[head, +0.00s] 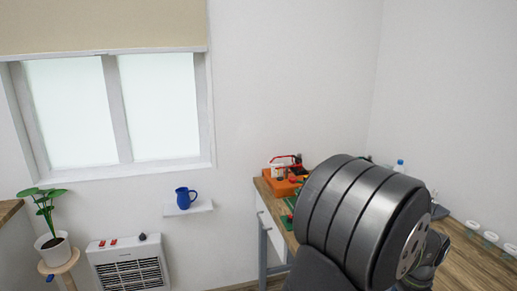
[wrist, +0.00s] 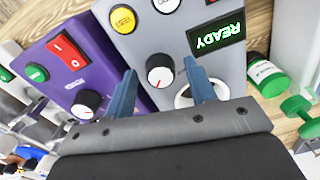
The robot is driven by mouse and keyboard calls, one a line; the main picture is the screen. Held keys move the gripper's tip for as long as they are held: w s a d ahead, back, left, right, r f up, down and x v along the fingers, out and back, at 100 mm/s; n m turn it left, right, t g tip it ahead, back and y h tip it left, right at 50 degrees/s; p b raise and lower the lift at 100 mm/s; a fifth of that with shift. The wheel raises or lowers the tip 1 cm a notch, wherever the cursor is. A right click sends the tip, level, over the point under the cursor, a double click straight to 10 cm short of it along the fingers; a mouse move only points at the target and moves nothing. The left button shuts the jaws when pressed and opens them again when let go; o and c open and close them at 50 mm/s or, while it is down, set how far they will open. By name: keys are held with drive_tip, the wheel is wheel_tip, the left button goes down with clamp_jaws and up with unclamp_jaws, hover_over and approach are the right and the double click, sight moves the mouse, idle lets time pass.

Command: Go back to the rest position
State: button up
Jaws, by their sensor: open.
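My gripper (wrist: 160,67) shows in the wrist view with its two blue fingers apart and nothing between them but a white dial knob (wrist: 160,77) of a grey control box (wrist: 210,60) beyond. I cannot tell whether the fingers touch the box. The box has a yellow button (wrist: 123,19) and a display (wrist: 217,35) reading READY. In the head view my dark arm covers much of the bench, and my gripper is hidden there.
Left of the grey box is a purple box (wrist: 75,60) with a red switch. Right are a green-capped container (wrist: 265,75) and a green dumbbell-like object (wrist: 297,107). In the head view, a wooden bench (head: 268,193) stands by the wall; a blue mug (head: 185,197) sits on a shelf.

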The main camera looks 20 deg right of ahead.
drive_tip(key=shift+n, duration=0.8)
drive_tip(key=n, duration=1.1)
drive_tip(key=shift+d+n, duration=0.1)
drive_tip(key=shift+n, duration=1.9)
